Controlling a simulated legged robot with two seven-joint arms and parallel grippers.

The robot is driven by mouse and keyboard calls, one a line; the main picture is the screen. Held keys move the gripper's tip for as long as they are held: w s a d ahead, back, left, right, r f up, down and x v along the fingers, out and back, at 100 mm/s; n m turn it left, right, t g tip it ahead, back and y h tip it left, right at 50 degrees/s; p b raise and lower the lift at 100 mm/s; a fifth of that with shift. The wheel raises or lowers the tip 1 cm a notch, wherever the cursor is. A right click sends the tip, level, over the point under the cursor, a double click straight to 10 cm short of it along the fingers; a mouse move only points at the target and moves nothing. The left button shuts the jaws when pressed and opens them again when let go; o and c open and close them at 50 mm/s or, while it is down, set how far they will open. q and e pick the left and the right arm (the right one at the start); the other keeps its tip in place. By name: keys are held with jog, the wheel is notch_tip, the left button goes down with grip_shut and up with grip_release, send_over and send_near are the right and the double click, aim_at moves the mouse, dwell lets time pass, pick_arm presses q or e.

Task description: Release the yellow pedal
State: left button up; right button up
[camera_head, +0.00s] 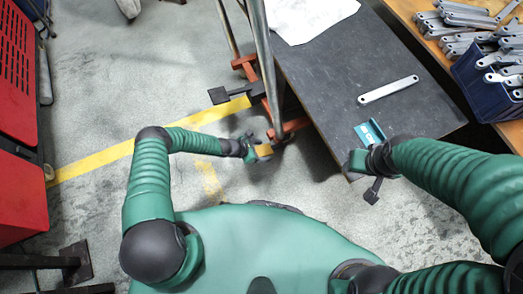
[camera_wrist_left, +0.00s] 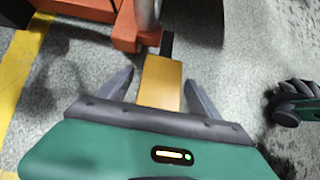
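The yellow pedal (camera_wrist_left: 161,82) sits at the end of a dark bar from the orange frame, in the middle of the left wrist view. In the head view it shows as a small yellow patch (camera_head: 264,150) at the tip of my left gripper (camera_head: 258,149). The two dark fingers of my left gripper (camera_wrist_left: 158,90) stand apart, one on each side of the pedal, with floor visible between each finger and the pedal. My right gripper (camera_head: 359,162) is at the bench's near edge, close to a teal piece (camera_head: 370,132); its fingers cannot be made out.
The dark bench top (camera_head: 345,65) bears a long grey bracket (camera_head: 388,89) and a white sheet (camera_head: 308,14). The orange frame (camera_head: 292,127) stands beside it. A blue bin (camera_head: 478,85) with several brackets is at the right. A red cabinet (camera_head: 22,120) is at the left.

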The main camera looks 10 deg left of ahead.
pick_arm(q)
jog(key=shift+r, duration=0.15)
jog(key=p+v, duration=1)
jog(key=v, duration=0.6)
jog(key=shift+a, duration=0.15)
jog(key=shift+s+r, duration=0.15)
